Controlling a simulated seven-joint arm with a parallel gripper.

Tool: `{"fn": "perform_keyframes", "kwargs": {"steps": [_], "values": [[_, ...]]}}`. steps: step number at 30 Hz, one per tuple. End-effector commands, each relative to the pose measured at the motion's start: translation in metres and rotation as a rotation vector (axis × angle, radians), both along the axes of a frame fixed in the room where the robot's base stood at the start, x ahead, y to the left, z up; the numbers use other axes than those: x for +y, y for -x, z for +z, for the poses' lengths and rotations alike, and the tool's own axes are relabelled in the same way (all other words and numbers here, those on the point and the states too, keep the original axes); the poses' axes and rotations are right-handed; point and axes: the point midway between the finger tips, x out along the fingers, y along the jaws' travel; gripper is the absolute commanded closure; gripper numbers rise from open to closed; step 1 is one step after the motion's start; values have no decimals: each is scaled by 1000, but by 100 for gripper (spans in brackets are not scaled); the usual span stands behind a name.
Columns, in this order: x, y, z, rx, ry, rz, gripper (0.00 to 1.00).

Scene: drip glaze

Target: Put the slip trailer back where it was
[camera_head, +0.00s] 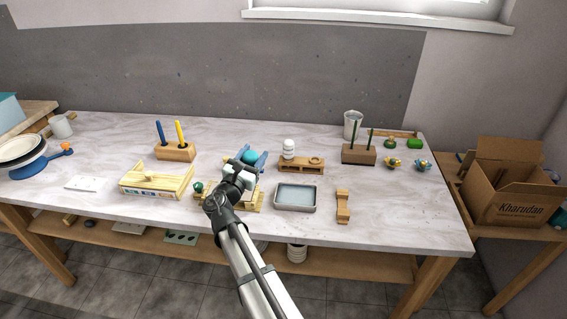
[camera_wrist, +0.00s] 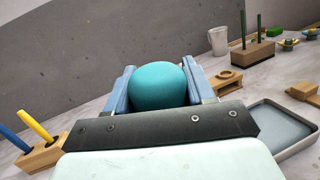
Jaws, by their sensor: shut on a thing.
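The slip trailer shows as a rounded teal bulb (camera_wrist: 158,88) in the wrist view, between the two blue fingers. My gripper (camera_wrist: 160,82) is shut on it. In the head view the teal bulb (camera_head: 250,156) is at the gripper's tip (camera_head: 252,158), above the middle of the table. Its lower part and any nozzle are hidden by my gripper. A wooden stand (camera_head: 308,167) just right of the gripper carries a white bottle (camera_head: 288,147) and has a round opening at its right end. A wooden rack (camera_head: 250,206) lies partly hidden under my gripper, with a dark green item (camera_head: 198,187) at its left.
A grey tray (camera_head: 295,209) and a wooden piece (camera_head: 343,206) lie right in front. Blocks with upright tools stand left (camera_head: 176,153) and right (camera_head: 358,156), the right one near a pale cup (camera_head: 353,122). A slatted wooden box (camera_head: 157,193) is at left. Bare tabletop lies at right front.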

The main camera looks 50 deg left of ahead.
Motion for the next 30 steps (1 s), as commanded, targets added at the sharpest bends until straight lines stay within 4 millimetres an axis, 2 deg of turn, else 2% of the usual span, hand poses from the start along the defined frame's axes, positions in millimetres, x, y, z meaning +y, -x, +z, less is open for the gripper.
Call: {"fn": "perform_keyframes", "kwargs": {"steps": [5,9,15,18,23,30], "values": [[-21,-58,7,8,24,-71,83],[-35,-115,17,17,45,-139,83],[-48,-194,25,29,73,-227,83],[-49,-226,26,36,85,-258,83],[-39,-265,25,49,108,-289,83],[-5,-276,8,68,156,-269,83]]}}
